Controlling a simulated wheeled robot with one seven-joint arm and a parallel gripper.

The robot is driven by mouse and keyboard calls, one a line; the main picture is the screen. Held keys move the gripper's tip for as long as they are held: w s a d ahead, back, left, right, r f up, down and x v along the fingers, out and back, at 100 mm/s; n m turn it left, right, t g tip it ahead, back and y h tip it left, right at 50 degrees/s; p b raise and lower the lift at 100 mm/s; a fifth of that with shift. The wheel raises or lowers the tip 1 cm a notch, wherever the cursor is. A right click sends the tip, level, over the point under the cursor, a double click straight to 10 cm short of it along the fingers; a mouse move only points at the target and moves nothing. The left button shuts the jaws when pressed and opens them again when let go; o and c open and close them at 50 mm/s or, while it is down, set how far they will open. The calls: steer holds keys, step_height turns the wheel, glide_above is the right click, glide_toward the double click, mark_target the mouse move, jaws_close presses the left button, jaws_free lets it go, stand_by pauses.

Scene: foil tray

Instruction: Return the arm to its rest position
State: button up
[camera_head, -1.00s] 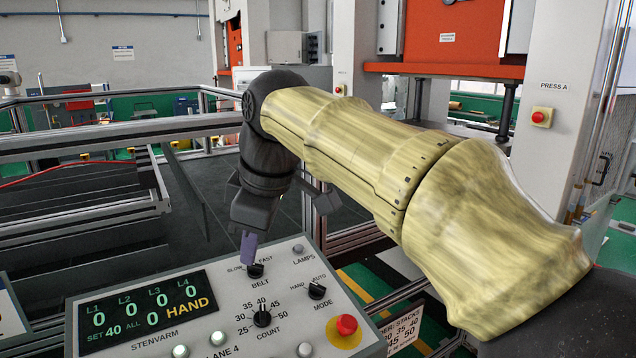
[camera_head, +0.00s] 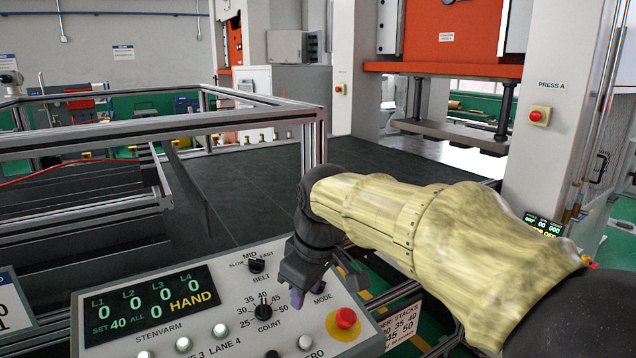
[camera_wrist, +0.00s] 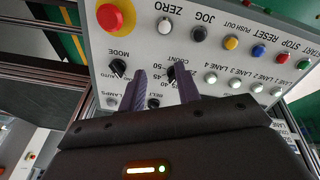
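My gripper (camera_head: 298,298) hangs at the end of my yellow-sleeved arm, low over the right part of the control panel (camera_head: 222,332). The wrist view shows its two purple fingers (camera_wrist: 162,76) apart with nothing between them, so it is open. The count knob (camera_head: 264,311) is left of the fingers in the head view, and the belt knob (camera_head: 257,265) is up and left. The mode knob is hidden behind my gripper in the head view but shows in the wrist view (camera_wrist: 118,67). I cannot tell whether the fingers touch the panel.
A red stop button (camera_head: 346,318) stands close to the right of my gripper. The panel display (camera_head: 147,306) reads HAND, SET 40 and zeros. A metal frame (camera_head: 240,122) stands behind, beside a dark belt surface (camera_head: 245,190). Press A's column (camera_head: 548,150) is at the right.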

mark_target(364, 353)
steer(key=s+d+f+m+h, duration=0.1)
steer(key=s+d+f+m, duration=0.4)
steer(key=d+f, duration=0.3)
steer(key=s+d+f+m, duration=0.6)
steer(key=d+f, duration=0.3)
steer(key=f, duration=0.4)
steer(key=shift+f+g+h, duration=0.2)
steer(key=shift+g+h, duration=0.1)
steer(key=shift+h, duration=0.1)
steer(key=shift+d, duration=0.15)
